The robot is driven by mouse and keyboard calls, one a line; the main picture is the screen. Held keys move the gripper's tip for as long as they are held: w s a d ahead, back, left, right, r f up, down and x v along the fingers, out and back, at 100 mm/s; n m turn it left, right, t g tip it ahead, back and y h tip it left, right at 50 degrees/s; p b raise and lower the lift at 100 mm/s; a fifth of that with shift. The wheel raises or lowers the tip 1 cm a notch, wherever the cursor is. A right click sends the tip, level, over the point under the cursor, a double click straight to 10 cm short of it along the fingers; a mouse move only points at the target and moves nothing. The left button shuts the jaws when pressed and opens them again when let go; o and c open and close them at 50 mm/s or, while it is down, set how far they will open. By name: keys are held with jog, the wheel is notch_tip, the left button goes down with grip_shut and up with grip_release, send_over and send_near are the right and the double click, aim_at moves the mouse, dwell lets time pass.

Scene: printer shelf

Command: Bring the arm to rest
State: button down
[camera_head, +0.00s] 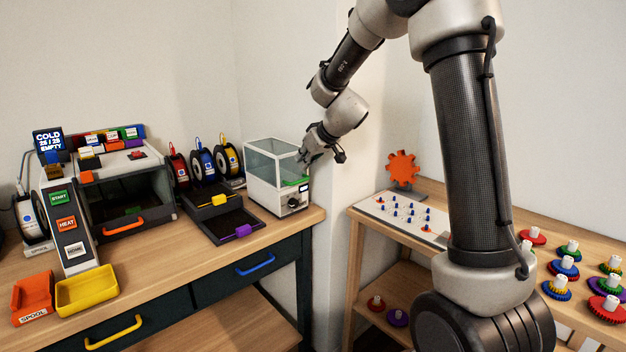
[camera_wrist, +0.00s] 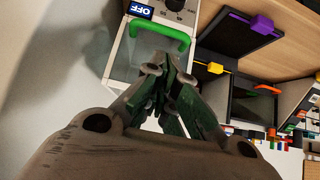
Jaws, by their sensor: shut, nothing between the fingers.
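My gripper (camera_head: 306,158) is shut and empty. In the head view it hangs at the upper right corner of a white box with clear walls (camera_head: 262,175), close to the box's green handle (camera_head: 296,182). In the wrist view the closed fingertips of my gripper (camera_wrist: 168,62) point toward the green handle (camera_wrist: 162,35) and the box front with its "OFF" display (camera_wrist: 141,10). I cannot tell whether the fingers touch the box.
A printer (camera_head: 125,185) with an orange handle, several spools and black trays stand left of the box. A yellow bin (camera_head: 87,292) sits at the front left. A right-hand table holds a white pegboard (camera_head: 400,218) and several coloured gears. A wall stands behind.

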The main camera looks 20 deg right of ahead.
jog(key=s+d+f+m+g+y, duration=0.1)
jog(key=s+f+m, duration=0.15)
jog(key=s, duration=0.35)
jog(key=s+d+f+m+g, duration=0.1)
jog(key=s+f, duration=0.3)
jog(key=s, duration=0.3)
jog(key=s+d+r+h, duration=0.1)
jog(key=s+r, duration=0.3)
jog(key=s, duration=0.5)
jog(key=s+d+r+g+h, duration=0.1)
jog(key=s+d+r, duration=0.3)
jog(key=s, duration=0.6)
jog(key=s+d+r+g+h, duration=0.1)
jog(key=s+d+r+h, duration=0.1)
jog(key=s, duration=0.7)
jog(key=shift+s+d+r+m, duration=0.25)
jog(key=shift+s+r+m, duration=0.15)
jog(key=shift+r, duration=0.5)
